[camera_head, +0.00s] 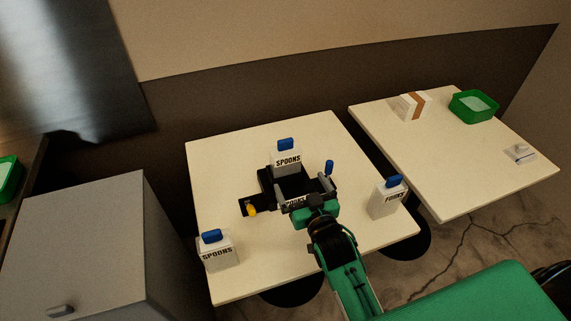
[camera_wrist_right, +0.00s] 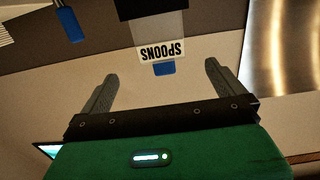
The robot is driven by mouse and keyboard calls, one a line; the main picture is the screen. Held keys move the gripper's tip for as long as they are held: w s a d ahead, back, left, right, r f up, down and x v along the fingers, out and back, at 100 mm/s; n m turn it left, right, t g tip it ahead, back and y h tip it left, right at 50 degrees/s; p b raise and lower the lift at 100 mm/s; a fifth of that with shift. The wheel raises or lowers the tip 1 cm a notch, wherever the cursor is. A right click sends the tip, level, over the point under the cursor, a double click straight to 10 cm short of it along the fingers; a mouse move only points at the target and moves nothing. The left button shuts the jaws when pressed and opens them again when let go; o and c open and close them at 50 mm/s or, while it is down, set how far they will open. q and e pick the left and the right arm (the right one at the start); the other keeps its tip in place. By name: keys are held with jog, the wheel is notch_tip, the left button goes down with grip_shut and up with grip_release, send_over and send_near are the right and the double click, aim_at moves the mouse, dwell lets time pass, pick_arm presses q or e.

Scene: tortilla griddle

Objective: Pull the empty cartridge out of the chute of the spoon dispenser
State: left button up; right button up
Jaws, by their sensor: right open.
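The black spoon dispenser (camera_head: 266,187) stands mid-table in the head view, partly hidden by my right arm. A white cartridge marked SPOONS (camera_head: 287,160) with a blue tab (camera_head: 286,144) stands upright at its back. The cartridge (camera_wrist_right: 150,50) also shows upside down in the right wrist view, its blue tab (camera_wrist_right: 164,69) lying in line with the gap between my fingers. My right gripper (camera_head: 307,190) is open and empty, its fingers apart from the cartridge. My left gripper is not in view.
Another SPOONS cartridge (camera_head: 217,254) stands at the table's front left, and a FORKS cartridge (camera_head: 387,200) at the right. A blue-topped lever (camera_head: 329,167) and a yellow knob (camera_head: 252,211) flank the dispenser. A second table (camera_head: 450,150) holds a green bin (camera_head: 459,108).

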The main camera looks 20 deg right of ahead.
aim_at(284, 148)
jog(key=shift+t, duration=0.3)
jog(key=w, duration=0.3)
jog(key=w+p, duration=0.1)
jog(key=w, duration=0.5)
jog(key=shift+a+r, duration=0.25)
jog(key=shift+r, duration=0.15)
jog(key=w, duration=0.1)
jog(key=w+p, duration=0.1)
jog(key=w, duration=0.1)
jog(key=w+p, duration=0.1)
jog(key=shift+w+r, duration=0.25)
jog(key=shift+r, duration=0.1)
jog(key=shift+w, duration=0.4)
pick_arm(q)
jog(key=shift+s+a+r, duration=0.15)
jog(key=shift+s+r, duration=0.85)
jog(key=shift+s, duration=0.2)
pick_arm(e)
jog(key=c, duration=1.3)
jog(key=shift+o, duration=0.2)
